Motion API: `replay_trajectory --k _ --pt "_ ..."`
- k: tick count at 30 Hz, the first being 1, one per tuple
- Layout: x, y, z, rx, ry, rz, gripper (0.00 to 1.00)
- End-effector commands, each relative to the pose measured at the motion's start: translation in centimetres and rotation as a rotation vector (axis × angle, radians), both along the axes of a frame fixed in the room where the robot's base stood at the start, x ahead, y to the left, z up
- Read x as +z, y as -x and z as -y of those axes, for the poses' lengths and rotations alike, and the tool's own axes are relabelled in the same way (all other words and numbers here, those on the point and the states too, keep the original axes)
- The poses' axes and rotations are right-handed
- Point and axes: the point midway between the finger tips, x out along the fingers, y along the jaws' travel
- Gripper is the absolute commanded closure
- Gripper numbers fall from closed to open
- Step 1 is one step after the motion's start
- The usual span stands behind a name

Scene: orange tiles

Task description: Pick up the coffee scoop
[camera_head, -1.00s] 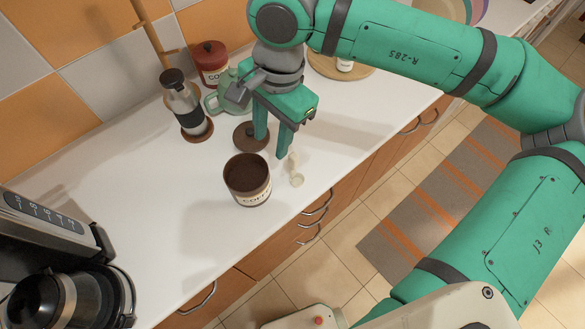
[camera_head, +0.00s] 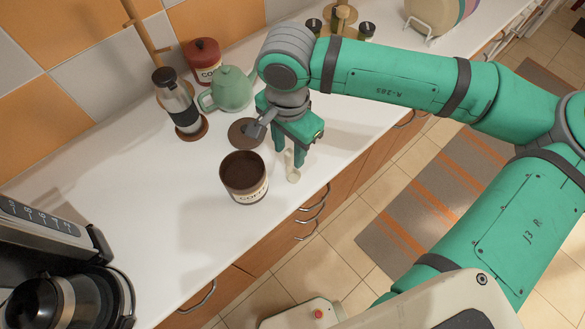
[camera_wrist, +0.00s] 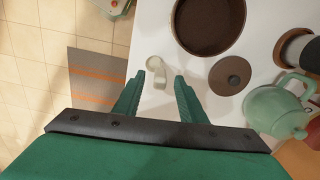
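The coffee scoop (camera_head: 291,166) is small and cream-coloured, lying on the white counter just right of the coffee canister. In the wrist view the scoop (camera_wrist: 156,70) lies ahead of and between the two fingertips, its round bowl at the far end and its handle towards my gripper. My gripper (camera_head: 289,160) is low over the counter at the scoop, with its fingers partly in front of the handle. In the wrist view my gripper (camera_wrist: 163,80) is open with a wide gap and nothing held. Whether a finger touches the scoop cannot be told.
The open coffee canister (camera_head: 245,192) stands left of the scoop, with its brown lid (camera_head: 246,132) behind. A green teapot (camera_head: 229,90), a french press (camera_head: 178,104) and a red canister (camera_head: 205,62) stand further back. A coffee machine (camera_head: 50,240) is at lower left. The counter's front edge is close.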

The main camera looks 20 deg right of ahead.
Motion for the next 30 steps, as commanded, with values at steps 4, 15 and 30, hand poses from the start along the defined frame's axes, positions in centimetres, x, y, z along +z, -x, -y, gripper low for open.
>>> replay_trajectory --k 4,15,30 --pt "-1.7 0.0 0.0 0.000 -0.001 -0.002 0.62" --pt "-2.1 0.0 0.1 -0.002 0.000 0.000 0.77" --pt "-1.5 0.0 0.2 -0.003 0.002 0.001 1.00"
